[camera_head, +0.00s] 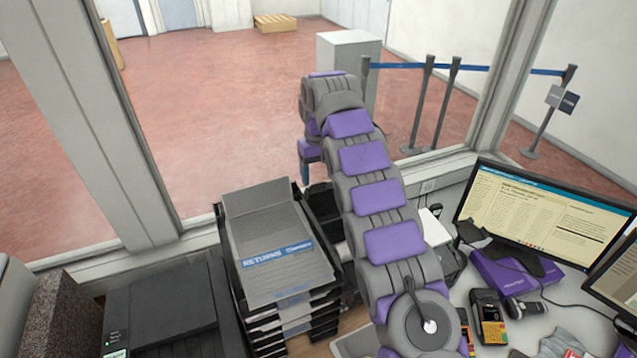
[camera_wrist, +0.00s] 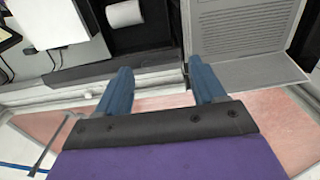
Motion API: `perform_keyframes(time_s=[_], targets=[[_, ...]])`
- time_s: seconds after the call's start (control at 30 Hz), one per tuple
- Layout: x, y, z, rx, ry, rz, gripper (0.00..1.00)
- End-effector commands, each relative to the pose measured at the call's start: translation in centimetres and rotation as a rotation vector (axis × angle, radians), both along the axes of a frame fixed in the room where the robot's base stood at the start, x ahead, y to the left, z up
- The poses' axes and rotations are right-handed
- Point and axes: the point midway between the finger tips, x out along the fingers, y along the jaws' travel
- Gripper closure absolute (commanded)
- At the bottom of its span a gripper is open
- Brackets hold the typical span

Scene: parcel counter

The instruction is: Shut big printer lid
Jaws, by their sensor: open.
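A dark printer-like housing (camera_wrist: 145,38) with a white paper roll (camera_wrist: 124,14) exposed inside shows at the top of the wrist view. It looks open, but I cannot clearly make out its lid. In the head view only part of this dark housing (camera_head: 323,205) shows between the tray stack and my arm. My gripper (camera_wrist: 162,84) is open and empty, its two blue fingers apart near the housing's window-side edge. In the head view my gripper (camera_head: 306,172) hangs from the arm's far end, partly hidden, with its fingers pointing down.
A stack of dark trays (camera_head: 228,245) with a RETURNS label stands left of my arm, close to the housing. A black machine (camera_head: 160,310) sits at lower left. A monitor (camera_head: 545,210), a purple box (camera_head: 510,270) and a card terminal (camera_head: 488,315) crowd the right.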

Motion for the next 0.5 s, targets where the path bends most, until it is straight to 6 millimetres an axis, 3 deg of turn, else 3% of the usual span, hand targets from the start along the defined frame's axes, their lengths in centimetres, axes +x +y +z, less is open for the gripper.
perform_keyframes(time_s=[0.2,0.5], targets=[[-0.08,-0.07,-1.24,-0.001,0.004,-0.002,0.31],[-0.07,-0.05,-1.28,-0.001,0.003,-0.002,0.32]])
